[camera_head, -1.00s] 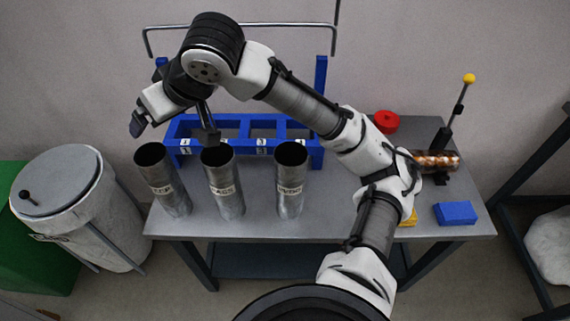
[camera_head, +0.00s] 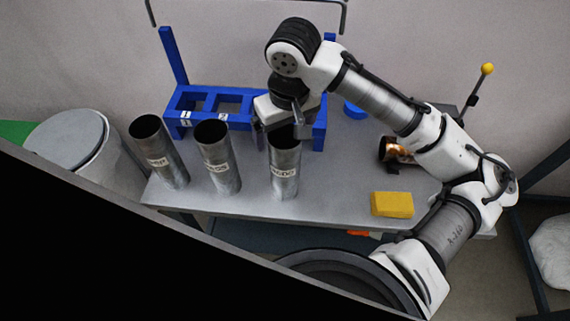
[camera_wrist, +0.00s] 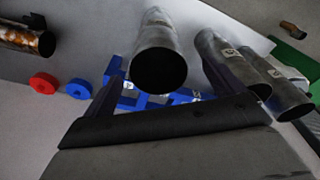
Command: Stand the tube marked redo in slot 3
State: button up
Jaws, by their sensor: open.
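Three grey metal tubes stand on the table in the head view. The right one, whose label seems to read REDO (camera_head: 284,182), stands upright in front of the blue rack. My gripper (camera_head: 284,132) is open at this tube's top, hiding part of its mouth. In the wrist view the tube with its dark open mouth (camera_wrist: 160,40) shows between the fingers; whether they touch it I cannot tell. The blue rack (camera_head: 176,130) has slots marked 1 and 2 in sight. Slot 3 is hidden behind my gripper.
The left tube (camera_head: 165,172) and middle tube (camera_head: 220,170) stand close by. A yellow block (camera_head: 392,205), a coppery cylinder (camera_head: 394,152) and a blue ring (camera_head: 354,110) are to the right. A yellow-knobbed lever (camera_head: 487,69) stands at the right.

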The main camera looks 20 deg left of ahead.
jog(key=f, duration=0.1)
jog(key=f+p, duration=0.1)
jog(key=f, duration=0.3)
jog(key=shift+w+a+f, duration=0.15)
jog(key=shift+w+a, duration=0.1)
jog(key=shift+w, duration=0.15)
jog(key=shift+c, duration=0.4)
jog(key=c, duration=1.8)
